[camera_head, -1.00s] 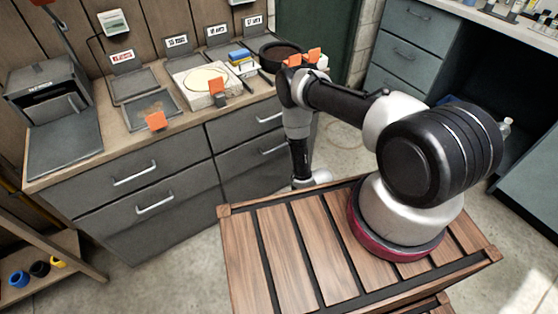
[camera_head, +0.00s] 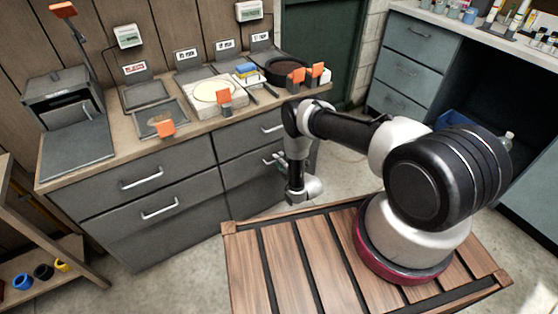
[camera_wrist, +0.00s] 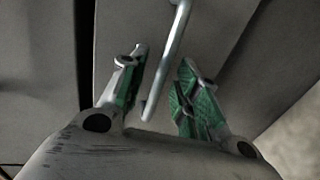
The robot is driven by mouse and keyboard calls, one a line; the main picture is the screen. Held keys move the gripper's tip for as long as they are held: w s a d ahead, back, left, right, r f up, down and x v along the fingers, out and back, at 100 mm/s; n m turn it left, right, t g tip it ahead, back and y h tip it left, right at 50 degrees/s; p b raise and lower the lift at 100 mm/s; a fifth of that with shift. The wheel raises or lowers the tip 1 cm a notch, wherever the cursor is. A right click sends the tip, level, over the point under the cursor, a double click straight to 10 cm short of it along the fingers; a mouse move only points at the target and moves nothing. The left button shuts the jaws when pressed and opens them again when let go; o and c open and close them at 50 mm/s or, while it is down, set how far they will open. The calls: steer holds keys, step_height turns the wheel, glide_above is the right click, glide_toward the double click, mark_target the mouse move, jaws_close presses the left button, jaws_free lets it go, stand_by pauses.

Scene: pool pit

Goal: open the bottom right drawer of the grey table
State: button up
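The grey table (camera_head: 110,232) has two columns of drawers with bar handles. Its bottom right drawer (camera_head: 240,181) looks closed in the head view, partly hidden by my arm. My gripper (camera_wrist: 163,60) is open in the wrist view, with green pads on its fingers. A metal bar handle (camera_wrist: 170,60) runs between the two fingers, with gaps showing on both sides. In the head view, my gripper (camera_head: 273,160) is small and partly hidden, at the bottom right drawer's handle. The top right drawer's handle (camera_head: 272,128) is just above.
A slatted wooden surface (camera_head: 290,262) lies in front, below my arm. The tabletop holds trays, a black pan (camera_head: 287,68) and orange tags. A teal-grey cabinet (camera_head: 408,62) stands at the back right. Concrete floor (camera_head: 190,258) is clear before the drawers.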

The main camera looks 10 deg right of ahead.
steer(key=shift+w+a+f, duration=0.15)
steer(key=shift+w, duration=0.35)
jaws_close()
steer(key=shift+s, duration=0.1)
